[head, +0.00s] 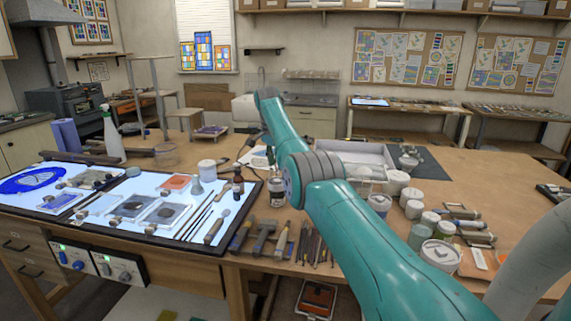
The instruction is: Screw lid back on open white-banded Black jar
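My teal arm crosses the middle of the head view, but my gripper cannot be made out; the far part of the arm hides it. I cannot pick out the open white-banded black jar or its lid with certainty. A pale jar with a bluish band (380,204) stands right of my arm. Part of the table is hidden behind my arm.
Hand tools (263,237) line the front edge. Several white jars (397,183) crowd the right of my arm. A pale tray (352,154) lies behind. The far right tabletop is mostly clear.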

